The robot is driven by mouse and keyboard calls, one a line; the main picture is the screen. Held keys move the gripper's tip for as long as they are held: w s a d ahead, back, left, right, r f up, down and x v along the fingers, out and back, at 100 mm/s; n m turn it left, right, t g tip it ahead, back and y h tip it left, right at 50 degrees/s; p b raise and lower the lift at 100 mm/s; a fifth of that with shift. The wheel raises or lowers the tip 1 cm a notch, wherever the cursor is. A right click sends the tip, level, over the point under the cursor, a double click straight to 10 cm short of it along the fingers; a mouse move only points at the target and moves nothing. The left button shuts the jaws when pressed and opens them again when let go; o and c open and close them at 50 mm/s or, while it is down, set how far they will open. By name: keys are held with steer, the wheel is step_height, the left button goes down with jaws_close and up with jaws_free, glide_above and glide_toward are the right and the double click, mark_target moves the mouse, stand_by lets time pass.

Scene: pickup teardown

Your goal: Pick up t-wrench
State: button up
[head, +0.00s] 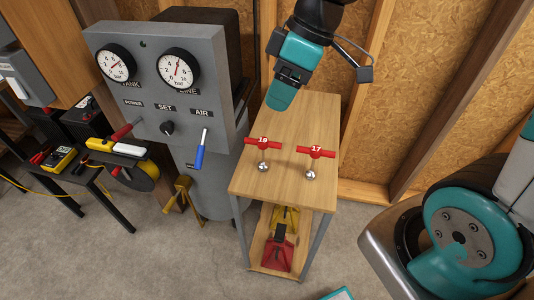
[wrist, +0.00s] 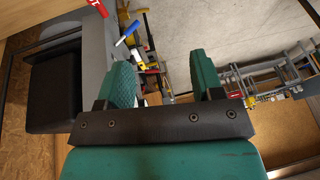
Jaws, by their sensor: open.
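Two red-handled T-wrenches stand on the small wooden table (head: 290,110). One T-wrench is marked 18 (head: 262,144) and stands at the middle left of the tabletop. The other is marked 17 (head: 316,152) and stands to its right. Each has a short metal shaft with a shiny round end below the red crossbar. My gripper (head: 279,97) is above the back left of the table, behind both wrenches and apart from them. In the wrist view my gripper (wrist: 165,75) has its two teal fingers spread wide with nothing held between them.
A grey compressor panel (head: 165,85) with gauges stands close to the table's left. A blue-handled lever (head: 200,150) sticks out of it. A red and yellow jack stand (head: 280,250) sits on the lower shelf. The tabletop around the wrenches is clear.

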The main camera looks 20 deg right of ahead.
steer(key=w+d+f+n+b, duration=0.2)
steer(key=w+d+f+n, duration=0.1)
steer(key=w+d+f, duration=0.5)
glide_toward(264, 140)
steer(key=shift+t, duration=0.3)
steer(key=f, duration=0.1)
steer(key=a+f, duration=0.1)
steer(key=f, duration=0.1)
steer(key=a+f, duration=0.1)
steer(key=shift+s+f+p, duration=0.25)
steer(key=shift+s+p, duration=0.1)
steer(key=shift+w+p+x, duration=0.2)
steer(key=shift+p+x, duration=0.15)
steer(key=shift+x, duration=1.25)
steer(key=shift+w+p+x, duration=0.2)
steer(key=shift+p+x, duration=0.1)
steer(key=shift+x, duration=1.35)
steer(key=shift+d, duration=0.15)
jaws_close()
steer(key=shift+r, duration=0.1)
step_height(264, 140, up, 20)
steer(key=b, duration=0.1)
